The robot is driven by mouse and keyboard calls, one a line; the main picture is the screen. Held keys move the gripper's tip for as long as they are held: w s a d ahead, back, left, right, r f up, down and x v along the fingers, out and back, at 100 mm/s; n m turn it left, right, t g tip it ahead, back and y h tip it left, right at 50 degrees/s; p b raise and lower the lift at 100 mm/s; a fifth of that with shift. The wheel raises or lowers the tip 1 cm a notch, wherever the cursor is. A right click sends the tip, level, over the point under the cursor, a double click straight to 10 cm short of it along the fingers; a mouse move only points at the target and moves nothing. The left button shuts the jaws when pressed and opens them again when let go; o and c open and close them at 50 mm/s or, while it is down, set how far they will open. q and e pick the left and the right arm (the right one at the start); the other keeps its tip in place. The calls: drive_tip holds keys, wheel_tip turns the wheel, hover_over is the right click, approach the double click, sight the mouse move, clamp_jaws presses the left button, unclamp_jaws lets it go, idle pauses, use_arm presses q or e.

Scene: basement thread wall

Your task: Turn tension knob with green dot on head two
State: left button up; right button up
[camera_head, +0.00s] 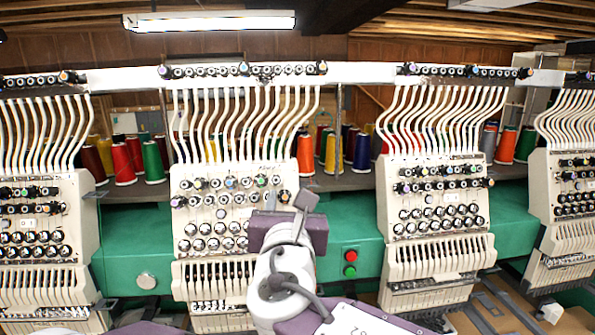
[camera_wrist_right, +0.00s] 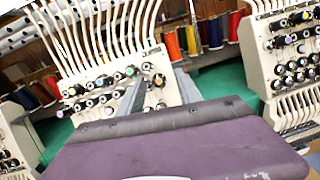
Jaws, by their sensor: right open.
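Head two (camera_head: 218,215) is the cream embroidery head left of centre in the head view, with rows of tension knobs on its face. A knob with a green dot (camera_head: 262,181) sits in its upper knob row. Contact with any knob cannot be told. My left gripper is not in view.
Other heads stand to the left (camera_head: 40,240) and right (camera_head: 435,215), with similar knobs. A green beam (camera_head: 140,245) runs behind them, carrying a red and green button box (camera_head: 350,263). Coloured thread cones (camera_head: 122,165) line the shelf behind.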

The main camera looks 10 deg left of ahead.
drive_tip(key=n+y, duration=0.1)
approach(260, 181)
drive_tip(key=s, duration=0.3)
drive_tip(key=x, duration=0.2)
drive_tip(key=d+p+x, duration=0.1)
drive_tip(key=x, duration=0.2)
drive_tip(key=p+x, duration=0.1)
drive_tip(key=x, duration=0.1)
drive_tip(key=shift+w+d, duration=0.25)
drive_tip(key=shift+w, duration=0.3)
drive_tip(key=shift+w+a+p, duration=0.7)
drive_tip(key=shift+w+p, duration=0.05)
drive_tip(key=shift+w, duration=0.25)
drive_tip(key=shift+w+a, duration=0.2)
drive_tip(key=shift+a, duration=0.05)
drive_tip(key=shift+w+d, duration=0.2)
drive_tip(key=shift+d, duration=0.05)
drive_tip(key=shift+f, duration=0.1)
drive_tip(key=shift+c, duration=1.4)
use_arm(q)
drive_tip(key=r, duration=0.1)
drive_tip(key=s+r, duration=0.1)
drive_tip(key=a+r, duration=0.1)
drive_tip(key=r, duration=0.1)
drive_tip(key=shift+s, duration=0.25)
use_arm(e)
drive_tip(key=shift+a, duration=0.1)
clamp_jaws()
